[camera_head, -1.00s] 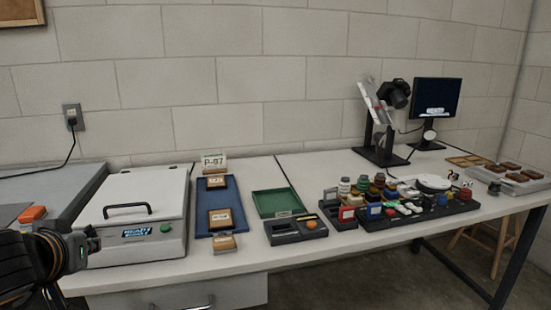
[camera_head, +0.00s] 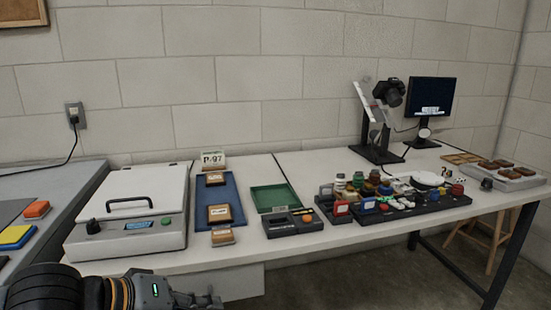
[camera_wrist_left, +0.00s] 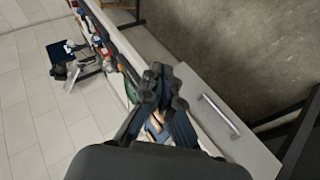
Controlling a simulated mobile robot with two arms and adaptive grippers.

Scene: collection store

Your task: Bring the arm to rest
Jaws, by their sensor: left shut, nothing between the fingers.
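My left arm comes in at the lower left of the head view. My left gripper (camera_head: 208,301) is low in front of the bench's front edge, near the drawer, shut and empty. In the left wrist view the left gripper's fingers (camera_wrist_left: 160,90) are together with nothing between them. The bench and its drawer front (camera_wrist_left: 225,120) show beyond them. My right gripper is in neither view.
The white bench (camera_head: 330,255) carries a lidded white box (camera_head: 130,210), a blue tray (camera_head: 230,188), a green tray (camera_head: 272,197) and a black holder with several small jars (camera_head: 400,215). A camera stand (camera_head: 378,155) and monitor (camera_head: 432,95) stand behind. A grey side table (camera_head: 40,190) is at left.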

